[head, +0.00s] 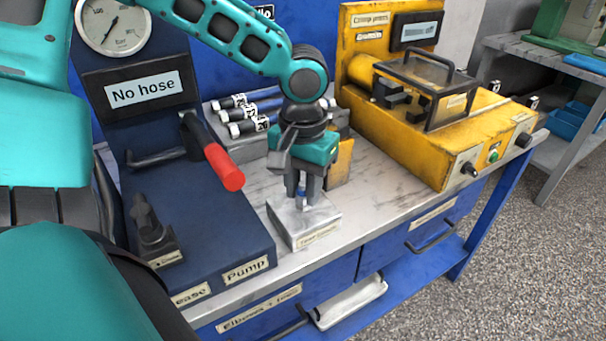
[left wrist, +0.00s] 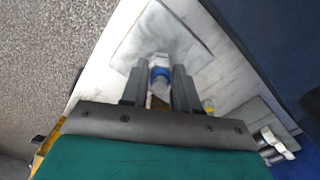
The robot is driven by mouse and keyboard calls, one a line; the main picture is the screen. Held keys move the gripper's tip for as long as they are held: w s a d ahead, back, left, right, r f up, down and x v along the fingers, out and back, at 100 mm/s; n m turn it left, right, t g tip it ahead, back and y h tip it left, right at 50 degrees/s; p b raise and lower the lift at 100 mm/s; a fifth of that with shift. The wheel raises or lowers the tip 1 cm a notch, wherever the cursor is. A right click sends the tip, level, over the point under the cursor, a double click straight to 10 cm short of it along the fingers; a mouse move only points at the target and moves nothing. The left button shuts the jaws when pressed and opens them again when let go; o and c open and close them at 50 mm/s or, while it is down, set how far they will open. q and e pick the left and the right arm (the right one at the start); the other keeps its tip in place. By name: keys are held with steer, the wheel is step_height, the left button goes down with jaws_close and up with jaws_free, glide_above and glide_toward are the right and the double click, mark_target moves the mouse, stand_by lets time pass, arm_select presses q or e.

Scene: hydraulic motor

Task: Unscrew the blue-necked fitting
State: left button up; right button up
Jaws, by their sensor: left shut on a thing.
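The blue-necked fitting (left wrist: 160,76) shows between my left fingers in the left wrist view. It has a pale metal top and a blue ring. In the head view its blue part (head: 302,192) shows low between the fingers, at the top of a metal block (head: 305,222) with a label on its front. My left gripper (head: 303,196) points straight down over the block and is shut on the fitting; it also shows in the left wrist view (left wrist: 160,90). The fitting's lower end is hidden. My right gripper is not in view.
A blue pump unit (head: 215,225) with a red-handled lever (head: 224,168) stands left of the block. Several black hoses (head: 245,115) lie on a rack behind. A yellow crimp press (head: 425,130) stands at the right. The bench's front edge is close to the block.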

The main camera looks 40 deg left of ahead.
arm_select(q)
steer(key=n, duration=0.5)
steer(key=shift+b, duration=0.3)
steer(key=shift+n, duration=0.3)
steer(key=n, duration=0.3)
steer(key=shift+b, duration=0.35)
steer(key=shift+n, duration=1.3)
steer(key=n+b, duration=0.1)
steer(key=n, duration=0.1)
steer(key=shift+n, duration=0.4)
steer(key=n, duration=0.2)
steer(key=shift+r+n, duration=0.15)
steer(key=shift+n, duration=0.25)
